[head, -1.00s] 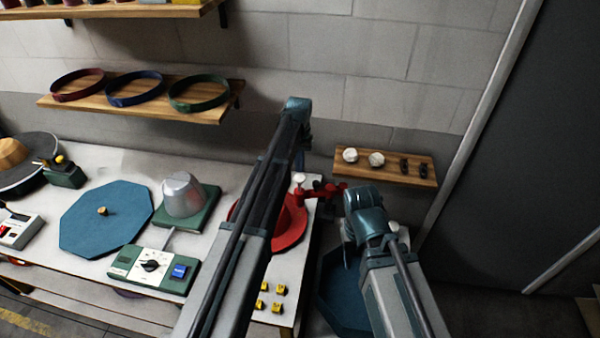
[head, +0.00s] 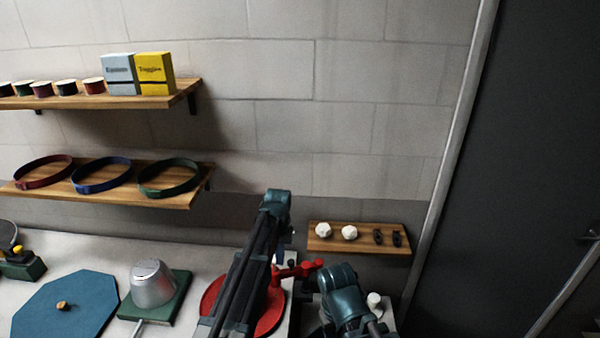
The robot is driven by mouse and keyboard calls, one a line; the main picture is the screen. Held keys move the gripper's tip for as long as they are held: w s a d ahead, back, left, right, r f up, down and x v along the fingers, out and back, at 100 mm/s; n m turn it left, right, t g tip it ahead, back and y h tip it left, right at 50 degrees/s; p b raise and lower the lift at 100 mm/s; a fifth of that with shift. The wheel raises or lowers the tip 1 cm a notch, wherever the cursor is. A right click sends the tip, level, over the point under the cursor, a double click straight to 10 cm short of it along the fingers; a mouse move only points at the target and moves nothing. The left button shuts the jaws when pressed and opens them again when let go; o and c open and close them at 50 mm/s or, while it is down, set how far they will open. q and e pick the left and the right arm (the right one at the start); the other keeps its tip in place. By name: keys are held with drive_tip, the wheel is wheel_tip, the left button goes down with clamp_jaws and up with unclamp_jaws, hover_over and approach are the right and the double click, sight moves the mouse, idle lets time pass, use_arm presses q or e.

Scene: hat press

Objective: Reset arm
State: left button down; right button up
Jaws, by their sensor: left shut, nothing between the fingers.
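My left arm (head: 247,270) rises from the bottom, bends at its teal elbow and drops behind itself. The right gripper is out of sight.
A silver hat-shaped block (head: 153,286) on a green base and a blue octagonal mat (head: 85,302) are on the table at left. A small wall shelf (head: 320,243) holds two white knobs. A shelf with three hat bands (head: 105,187) hangs at left.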

use_arm(q)
drive_tip(key=s+d+f+m+b, duration=0.1)
drive_tip(key=s+f+b, duration=0.3)
drive_tip(key=s, duration=0.4)
drive_tip(key=s+d+f+m+b, duration=0.1)
drive_tip(key=s+d+f+b, duration=0.2)
drive_tip(key=s, duration=0.6)
drive_tip(key=s+d+f+m+y+b, duration=0.1)
drive_tip(key=s+d+f+b, duration=0.1)
drive_tip(key=s+f+b, duration=0.3)
drive_tip(key=s+f, duration=0.2)
drive_tip(key=s, duration=0.1)
drive_tip(key=shift+s, duration=0.4)
use_arm(e)
wheel_tip(320, 180, down, 14)
drive_tip(key=shift+f, duration=0.2)
